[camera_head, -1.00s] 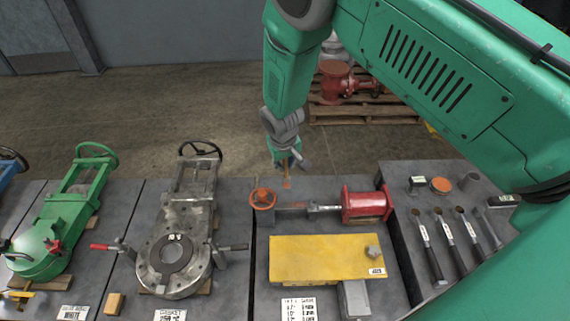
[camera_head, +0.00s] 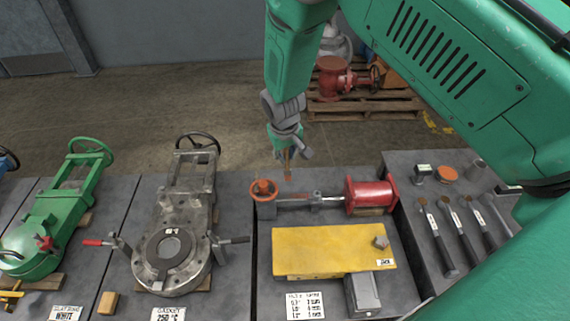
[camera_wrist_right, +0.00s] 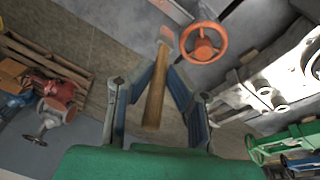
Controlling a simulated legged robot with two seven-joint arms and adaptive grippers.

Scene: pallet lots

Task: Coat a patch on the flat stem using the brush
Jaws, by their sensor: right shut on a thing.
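My right gripper (camera_head: 284,152) is shut on a brush (camera_wrist_right: 155,90). In the right wrist view the brush's wooden handle lies between the two fingers, its tip pointing away toward the orange handwheel (camera_wrist_right: 203,43). In the head view the gripper hangs above the back edge of the middle table, just behind the orange handwheel (camera_head: 264,190). A bare metal stem (camera_head: 300,202) runs from that handwheel to a red cylindrical body (camera_head: 370,195). The brush tip looks apart from the stem. I do not see my left gripper.
A yellow plate (camera_head: 330,249) lies in front of the stem. A grey metal valve (camera_head: 175,250) and a green valve (camera_head: 50,225) stand to the left. Several brushes lie on the right table, one nearest (camera_head: 437,238). A pallet (camera_head: 365,108) with red fittings stands behind.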

